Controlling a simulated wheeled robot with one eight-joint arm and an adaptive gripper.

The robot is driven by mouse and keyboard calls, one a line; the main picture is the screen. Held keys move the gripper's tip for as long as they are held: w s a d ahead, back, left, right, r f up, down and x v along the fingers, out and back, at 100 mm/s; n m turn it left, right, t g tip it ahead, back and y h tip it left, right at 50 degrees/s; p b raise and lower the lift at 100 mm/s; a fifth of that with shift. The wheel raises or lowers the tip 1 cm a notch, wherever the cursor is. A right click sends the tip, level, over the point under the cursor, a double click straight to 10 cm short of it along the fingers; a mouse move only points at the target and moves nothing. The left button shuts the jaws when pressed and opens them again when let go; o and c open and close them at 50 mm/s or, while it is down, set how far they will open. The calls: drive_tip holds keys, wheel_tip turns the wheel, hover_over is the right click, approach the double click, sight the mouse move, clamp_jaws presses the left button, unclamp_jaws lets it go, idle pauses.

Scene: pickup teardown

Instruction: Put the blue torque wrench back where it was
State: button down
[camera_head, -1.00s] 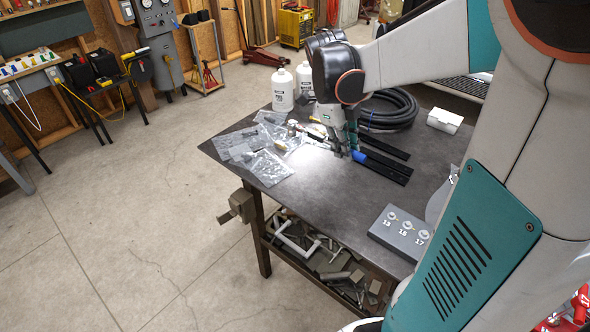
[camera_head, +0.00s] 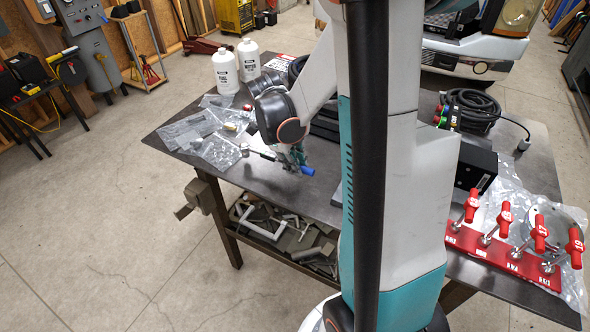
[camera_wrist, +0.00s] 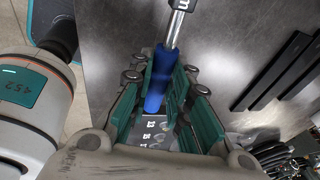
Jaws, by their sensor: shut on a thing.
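The blue torque wrench has a blue grip (camera_head: 307,170) and a silver shaft that runs left over the table. In the wrist view the blue grip (camera_wrist: 161,72) sits between the green pads of my gripper (camera_wrist: 166,90), with the silver shaft pointing up the picture. My gripper (camera_head: 293,157) is shut on the grip, over the front part of the dark table (camera_head: 325,187). I cannot tell whether the wrench touches the tabletop. My arm hides the middle of the table.
A red rack (camera_head: 505,258) with several red-handled tools stands at the table's right, near clear plastic, a black box (camera_head: 476,165) and a coiled cable (camera_head: 470,110). Plastic bags (camera_head: 190,130) and two white bottles (camera_head: 225,72) are on the left. Black strips (camera_wrist: 275,70) lie beside the wrench.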

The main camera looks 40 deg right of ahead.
wheel_tip(320, 180, down, 2)
drive_tip(key=shift+f, duration=0.1)
drive_tip(key=c, duration=1.5)
unclamp_jaws()
drive_tip(key=p+v, duration=0.3)
drive_tip(key=v, duration=0.9)
